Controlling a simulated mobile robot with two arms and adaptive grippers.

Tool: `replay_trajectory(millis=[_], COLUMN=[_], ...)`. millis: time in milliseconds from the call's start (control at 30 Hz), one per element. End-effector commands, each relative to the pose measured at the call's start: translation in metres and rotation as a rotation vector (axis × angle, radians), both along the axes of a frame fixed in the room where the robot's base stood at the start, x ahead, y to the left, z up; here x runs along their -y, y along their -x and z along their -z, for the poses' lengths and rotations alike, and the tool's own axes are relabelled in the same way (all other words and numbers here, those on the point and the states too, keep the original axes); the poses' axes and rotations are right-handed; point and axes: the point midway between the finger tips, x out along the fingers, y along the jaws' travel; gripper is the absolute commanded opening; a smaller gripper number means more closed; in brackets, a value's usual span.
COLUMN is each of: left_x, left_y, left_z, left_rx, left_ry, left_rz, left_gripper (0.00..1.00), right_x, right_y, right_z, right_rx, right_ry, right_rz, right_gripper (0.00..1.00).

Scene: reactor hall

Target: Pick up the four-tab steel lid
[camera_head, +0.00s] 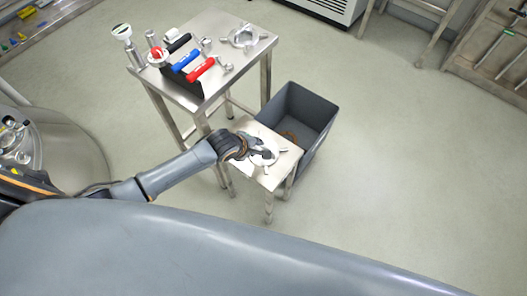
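A round steel lid with tabs (270,160) lies on the small low steel table (283,172). My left arm reaches in from the left, and my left gripper (262,152) is at the lid, covering part of it. Whether the fingers touch or hold the lid is too small to tell, and not all of its tabs can be made out. Another steel piece with tabs (242,37) lies on the taller steel table (262,40) behind. My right gripper is not in view.
The taller table also holds a black rack with black, blue and red-handled tools (187,60), a red-topped fitting (158,56) and small metal parts. A deep grey bin (318,97) stands close behind the low table. Floor at right is clear.

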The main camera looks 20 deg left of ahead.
Motion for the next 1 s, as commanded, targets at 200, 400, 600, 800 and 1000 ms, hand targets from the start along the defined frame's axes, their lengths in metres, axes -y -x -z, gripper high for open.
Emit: replay_trajectory(millis=[200,400,600,800,1000], left_x=[0.009,0.014,0.015,0.015,0.014], left_y=[-0.015,-0.026,-0.027,-0.027,-0.027], left_z=[0.021,0.038,0.041,0.04,0.04], left_rx=[0.0,0.001,0.0,0.0,0.0], left_ry=[-0.003,-0.002,-0.002,-0.001,-0.002], left_rz=[0.001,0.001,0.0,0.0,0.0], left_gripper=[0.24,0.24,0.24,0.02,0.0], right_x=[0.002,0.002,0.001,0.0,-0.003], right_y=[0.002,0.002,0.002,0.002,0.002], right_z=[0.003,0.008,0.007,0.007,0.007], right_rx=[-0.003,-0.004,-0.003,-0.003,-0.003], right_ry=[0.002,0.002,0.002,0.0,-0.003], right_rz=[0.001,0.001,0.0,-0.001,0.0], right_gripper=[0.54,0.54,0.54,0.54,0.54])
